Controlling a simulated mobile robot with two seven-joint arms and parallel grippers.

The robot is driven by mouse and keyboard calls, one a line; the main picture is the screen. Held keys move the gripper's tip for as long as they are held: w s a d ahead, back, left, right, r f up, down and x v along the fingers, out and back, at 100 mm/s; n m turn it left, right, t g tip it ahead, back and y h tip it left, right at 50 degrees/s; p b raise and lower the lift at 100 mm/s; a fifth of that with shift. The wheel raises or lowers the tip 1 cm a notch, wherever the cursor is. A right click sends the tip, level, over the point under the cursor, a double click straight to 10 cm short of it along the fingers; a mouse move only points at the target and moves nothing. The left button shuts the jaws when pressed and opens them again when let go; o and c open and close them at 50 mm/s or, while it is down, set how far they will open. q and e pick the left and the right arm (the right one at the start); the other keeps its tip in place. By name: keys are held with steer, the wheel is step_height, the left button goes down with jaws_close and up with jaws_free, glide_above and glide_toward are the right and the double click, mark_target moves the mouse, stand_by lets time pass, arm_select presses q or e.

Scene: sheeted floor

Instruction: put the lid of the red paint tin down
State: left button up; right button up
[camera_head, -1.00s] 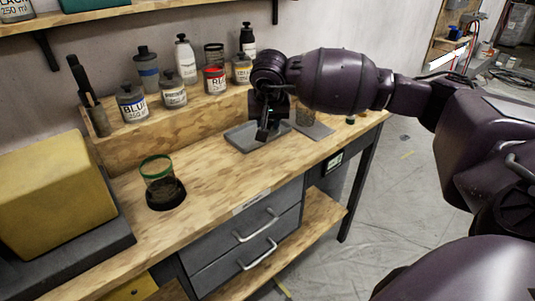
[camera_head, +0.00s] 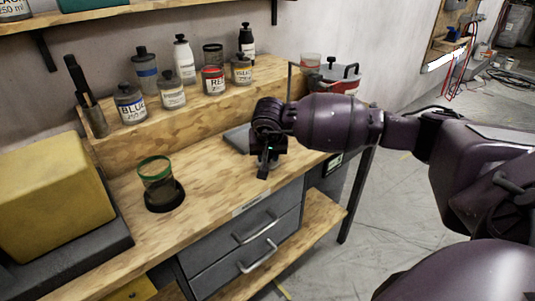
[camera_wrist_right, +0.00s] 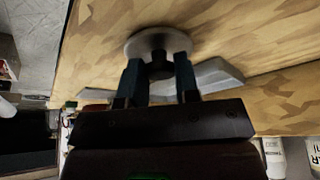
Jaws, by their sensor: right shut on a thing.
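The red paint tin (camera_head: 213,84), with a partly readable red label and red at its top, stands on the raised wooden shelf of the bench. My right gripper (camera_head: 265,170) is over the worktop, in front of the grey tray. In the wrist view it (camera_wrist_right: 160,75) is shut on the dark knob of a pale round lid (camera_wrist_right: 147,42). The lid is against the wood of the worktop in that view; I cannot tell whether it touches it. In the head view the lid is hidden by my gripper. My left gripper is not in view.
The grey tray (camera_head: 237,138) lies behind my right gripper. A green-rimmed glass (camera_head: 157,178) stands on a dark round base at left, near a yellow block (camera_head: 50,190). Several tins and bottles line the shelf. The worktop between glass and gripper is clear.

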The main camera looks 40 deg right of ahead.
steer(key=o, duration=0.4)
steer(key=shift+f, duration=0.15)
steer(key=o, duration=0.5)
